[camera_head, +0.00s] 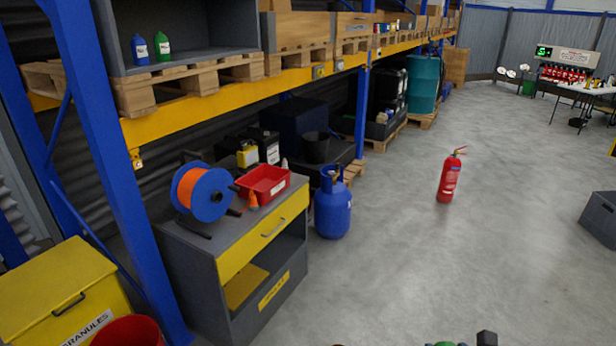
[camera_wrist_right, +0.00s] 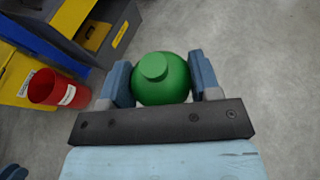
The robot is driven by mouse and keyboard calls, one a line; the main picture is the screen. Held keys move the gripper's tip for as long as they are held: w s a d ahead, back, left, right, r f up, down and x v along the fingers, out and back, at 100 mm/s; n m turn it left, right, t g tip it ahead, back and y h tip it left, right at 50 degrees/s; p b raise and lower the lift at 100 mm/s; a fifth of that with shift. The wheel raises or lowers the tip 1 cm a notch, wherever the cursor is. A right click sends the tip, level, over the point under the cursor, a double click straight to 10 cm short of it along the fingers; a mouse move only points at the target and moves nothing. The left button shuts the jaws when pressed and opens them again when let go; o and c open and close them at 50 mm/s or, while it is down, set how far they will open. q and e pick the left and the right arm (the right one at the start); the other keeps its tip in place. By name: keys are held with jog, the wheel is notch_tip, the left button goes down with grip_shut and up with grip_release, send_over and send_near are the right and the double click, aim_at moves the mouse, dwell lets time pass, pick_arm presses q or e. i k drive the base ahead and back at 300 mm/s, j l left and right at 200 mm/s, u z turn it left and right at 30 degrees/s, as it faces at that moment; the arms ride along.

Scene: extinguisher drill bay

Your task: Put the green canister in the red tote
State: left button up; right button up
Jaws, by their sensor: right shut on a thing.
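The red tote (camera_head: 264,185) sits on top of a grey cabinet with yellow fronts, left of centre in the head view. The green canister (camera_wrist_right: 162,82) is between the fingers of my right gripper (camera_wrist_right: 162,78), which is shut on it. Its round shoulder and cap face the wrist camera; its lower part is hidden. In the head view only a sliver of the canister (camera_head: 446,344) shows at the bottom edge, well right of the tote and apart from it. Dark blue finger-like parts, apparently my left gripper (camera_wrist_right: 14,172), show at the corner of the wrist view; their opening is unclear.
The grey cabinet (camera_head: 190,246) also bears an orange-and-blue reel (camera_head: 204,193) and a small orange cone (camera_head: 253,199). A blue gas cylinder (camera_head: 332,205) stands beside it. A red bucket (camera_head: 127,332) and a yellow granules bin (camera_head: 62,288) are at left. A red extinguisher (camera_head: 449,178) stands on open floor.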

aim_at(263, 187)
jog(key=i+u, duration=0.15)
jog(key=i, duration=0.3)
jog(key=i+l+u, duration=0.2)
jog(key=i, duration=0.2)
jog(key=i+l+u, duration=0.15)
jog(key=i, duration=0.25)
jog(key=i+l+u, duration=0.2)
jog(key=i+u, duration=0.25)
jog(key=i+l+u, duration=0.3)
jog(key=u, duration=0.2)
jog(key=i+l+u, duration=0.3)
jog(key=l, duration=0.3)
jog(key=i+l+u, duration=0.15)
jog(key=i+l, duration=0.05)
jog(key=l, duration=0.1)
